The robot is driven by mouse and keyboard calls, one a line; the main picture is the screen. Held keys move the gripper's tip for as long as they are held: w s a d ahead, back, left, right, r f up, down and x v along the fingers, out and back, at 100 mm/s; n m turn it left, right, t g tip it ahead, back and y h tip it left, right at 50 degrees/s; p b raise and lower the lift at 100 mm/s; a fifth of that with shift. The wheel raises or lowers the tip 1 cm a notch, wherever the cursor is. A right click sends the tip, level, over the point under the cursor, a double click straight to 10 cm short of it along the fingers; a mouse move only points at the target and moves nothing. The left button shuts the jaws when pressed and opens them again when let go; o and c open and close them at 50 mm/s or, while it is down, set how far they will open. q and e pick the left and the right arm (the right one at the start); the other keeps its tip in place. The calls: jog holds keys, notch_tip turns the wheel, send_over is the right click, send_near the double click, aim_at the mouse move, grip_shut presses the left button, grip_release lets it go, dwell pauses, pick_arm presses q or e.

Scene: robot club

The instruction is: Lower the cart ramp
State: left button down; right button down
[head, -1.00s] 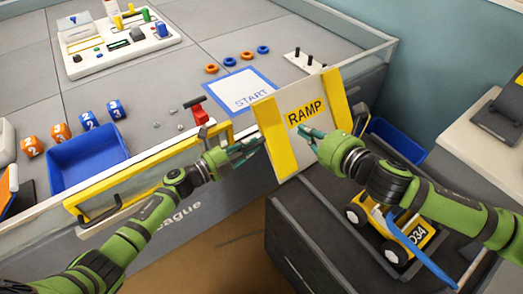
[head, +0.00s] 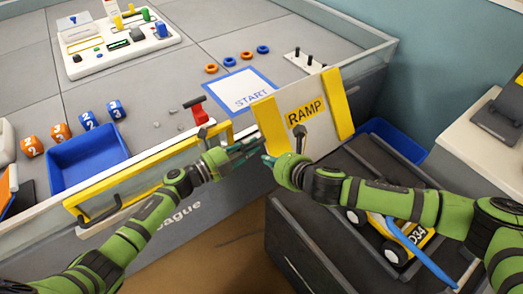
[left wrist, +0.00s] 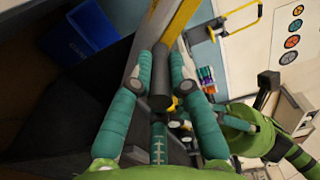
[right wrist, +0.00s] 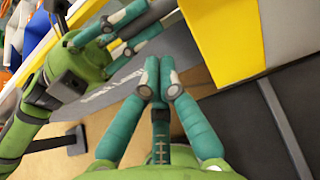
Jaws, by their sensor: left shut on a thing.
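My left gripper (head: 257,148) is at the ramp's lower left edge. The left wrist view shows its fingers closed around a dark cylindrical handle (left wrist: 160,85) by the ramp's yellow-and-white edge. My right gripper (head: 268,160) is just right of the left one, in front of the ramp's lower part. In the right wrist view its fingertips (right wrist: 158,65) meet with nothing visible between them.
A yellow wheeled robot (head: 405,240) marked 034 sits in the cart with a blue strap. The walled field table (head: 110,170) holds a START mat (head: 245,92), a blue tray (head: 88,160) and numbered cubes. A counter (head: 480,150) stands at right.

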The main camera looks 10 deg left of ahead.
jog(key=shift+w+a+f, duration=0.1)
jog(key=shift+w+a, duration=1.35)
